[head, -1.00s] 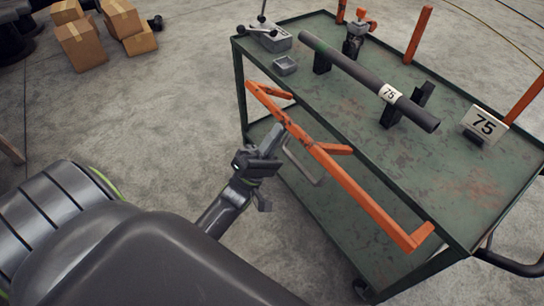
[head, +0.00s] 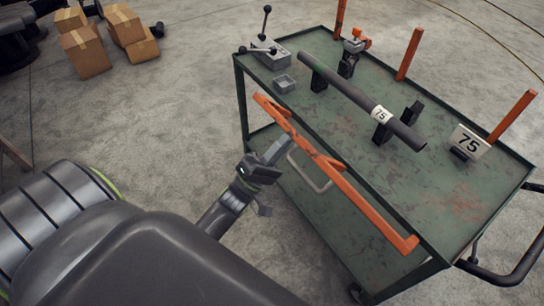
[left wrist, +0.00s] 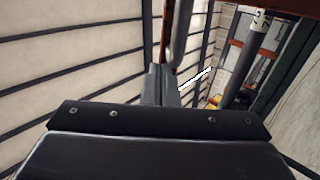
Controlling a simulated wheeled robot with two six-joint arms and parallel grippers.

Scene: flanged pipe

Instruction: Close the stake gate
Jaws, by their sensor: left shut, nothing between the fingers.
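The stake gate, an orange bar frame (head: 365,208), runs along the near long side of the green cart (head: 440,185), close to the deck edge. A pale grey U-shaped handle (head: 308,172) shows just below its bar. My left gripper (head: 276,152) is at the outer side of the gate, beside the handle. It is shut with nothing held; whether it touches the gate or handle I cannot tell. In the left wrist view, the shut fingers (left wrist: 160,84) point at a grey bar and a thin orange strip. My right gripper is not in view.
Orange posts (head: 409,54) stand along the far side. Cardboard boxes (head: 85,52) sit far left.

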